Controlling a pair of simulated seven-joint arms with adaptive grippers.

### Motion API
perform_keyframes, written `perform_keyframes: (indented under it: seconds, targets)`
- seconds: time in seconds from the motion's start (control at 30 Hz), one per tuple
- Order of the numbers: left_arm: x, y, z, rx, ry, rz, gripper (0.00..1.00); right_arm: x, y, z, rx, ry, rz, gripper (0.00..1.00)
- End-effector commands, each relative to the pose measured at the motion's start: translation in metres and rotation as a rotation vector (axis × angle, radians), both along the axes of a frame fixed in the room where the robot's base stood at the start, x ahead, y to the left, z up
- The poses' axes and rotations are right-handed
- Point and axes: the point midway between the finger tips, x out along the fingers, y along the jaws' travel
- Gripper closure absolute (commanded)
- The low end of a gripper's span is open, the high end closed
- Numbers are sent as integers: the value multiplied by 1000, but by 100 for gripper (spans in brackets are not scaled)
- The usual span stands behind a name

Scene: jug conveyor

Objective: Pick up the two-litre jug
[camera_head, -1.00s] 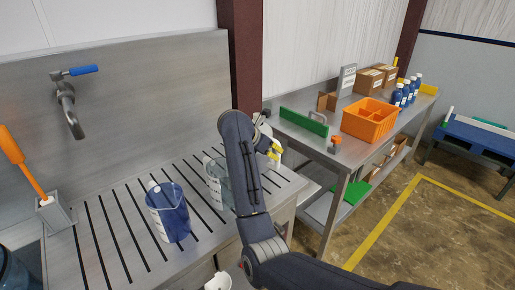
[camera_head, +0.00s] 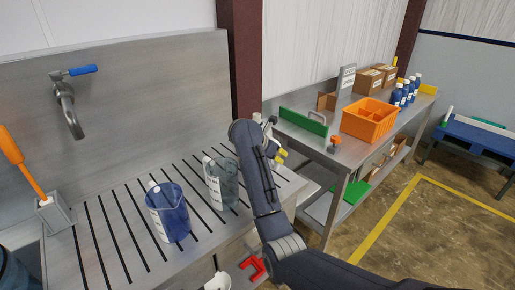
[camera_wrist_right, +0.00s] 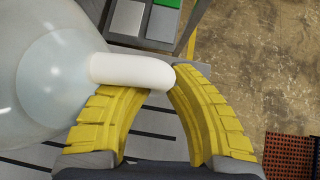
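Several vessels stand on the slotted steel drainboard (camera_head: 110,235). A blue jug (camera_head: 168,213) with a white label is at the front, and a clear grey jug (camera_head: 222,184) is behind it to the right. A pale vessel with a white handle is mostly hidden behind my right arm. In the right wrist view its translucent round body (camera_wrist_right: 45,75) and white handle (camera_wrist_right: 130,70) fill the left. My right gripper's yellow fingers (camera_wrist_right: 148,98) are apart, close to the handle; contact cannot be told. I cannot read which jug is two-litre. My left gripper is not in view.
A tap (camera_head: 68,105) is on the backsplash, and an orange-handled tool (camera_head: 20,160) stands at left. A red hook-like part (camera_head: 252,267) and a white cup (camera_head: 218,282) are by the counter front. An orange crate (camera_head: 369,120) and blue bottles (camera_head: 405,93) sit on the right bench.

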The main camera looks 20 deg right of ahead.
Motion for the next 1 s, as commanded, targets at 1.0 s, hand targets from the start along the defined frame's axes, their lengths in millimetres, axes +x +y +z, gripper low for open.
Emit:
perform_keyframes:
  seconds: [1.0]
  targets:
    - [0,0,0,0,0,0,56,1,0,12,-1,-7,-3,100]
